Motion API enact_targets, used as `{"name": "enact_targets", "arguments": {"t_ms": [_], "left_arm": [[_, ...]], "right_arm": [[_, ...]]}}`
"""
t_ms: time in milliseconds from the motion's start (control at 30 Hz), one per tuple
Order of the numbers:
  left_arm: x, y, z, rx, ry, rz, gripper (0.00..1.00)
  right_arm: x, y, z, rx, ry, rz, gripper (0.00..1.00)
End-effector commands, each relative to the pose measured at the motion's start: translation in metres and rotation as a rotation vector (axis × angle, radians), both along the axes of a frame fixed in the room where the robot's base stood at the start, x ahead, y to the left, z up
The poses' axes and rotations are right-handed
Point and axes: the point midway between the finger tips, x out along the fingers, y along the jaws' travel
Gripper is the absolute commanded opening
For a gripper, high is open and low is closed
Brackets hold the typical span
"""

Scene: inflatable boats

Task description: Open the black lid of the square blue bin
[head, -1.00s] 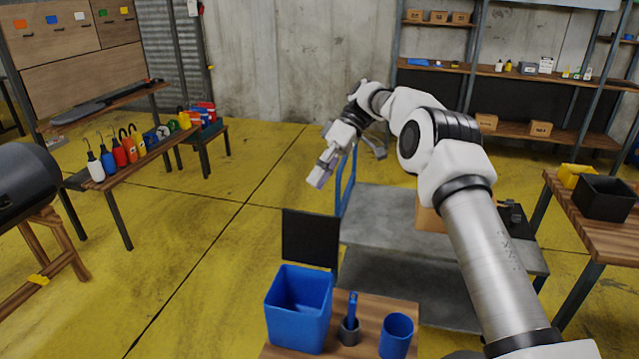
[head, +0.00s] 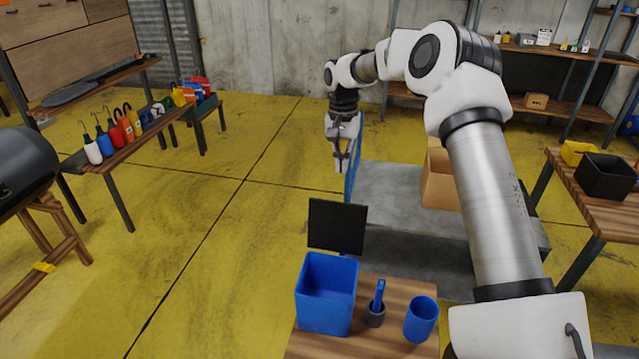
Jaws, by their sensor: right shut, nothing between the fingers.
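The square blue bin (head: 325,303) stands on a small wooden table at the bottom middle of the head view. Its black lid (head: 337,226) stands upright at the bin's back edge, and the bin's top is open. My right gripper (head: 342,167) is above and behind the lid in the picture, apart from it, pointing down. It is shut and empty. My left gripper is out of view.
A blue cup (head: 421,319) and a dark holder (head: 376,317) with a blue tool stand right of the bin. A grey cart (head: 395,190) with a cardboard box (head: 440,180) is behind. A bench (head: 130,147) with coloured bottles stands left. Yellow floor between is clear.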

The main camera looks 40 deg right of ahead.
Motion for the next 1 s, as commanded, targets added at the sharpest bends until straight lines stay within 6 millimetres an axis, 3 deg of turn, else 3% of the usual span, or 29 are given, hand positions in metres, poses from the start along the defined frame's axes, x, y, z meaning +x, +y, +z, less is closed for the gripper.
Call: {"name": "enact_targets", "arguments": {"t_ms": [100, 267, 667, 800, 1000], "left_arm": [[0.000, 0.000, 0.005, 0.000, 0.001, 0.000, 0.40], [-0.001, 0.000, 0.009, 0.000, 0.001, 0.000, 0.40], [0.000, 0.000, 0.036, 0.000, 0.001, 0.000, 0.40], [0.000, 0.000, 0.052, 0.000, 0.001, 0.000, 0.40], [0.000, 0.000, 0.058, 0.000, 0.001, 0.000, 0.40]], "right_arm": [[0.002, -0.001, 0.016, 0.004, -0.025, -0.003, 0.00], [0.001, 0.000, 0.005, 0.005, -0.025, -0.002, 0.00], [-0.003, 0.004, -0.077, 0.005, -0.021, -0.001, 0.00], [-0.015, 0.021, -0.067, 0.007, -0.027, 0.001, 0.00], [-0.025, 0.033, -0.066, 0.005, -0.026, -0.002, 0.00]]}}
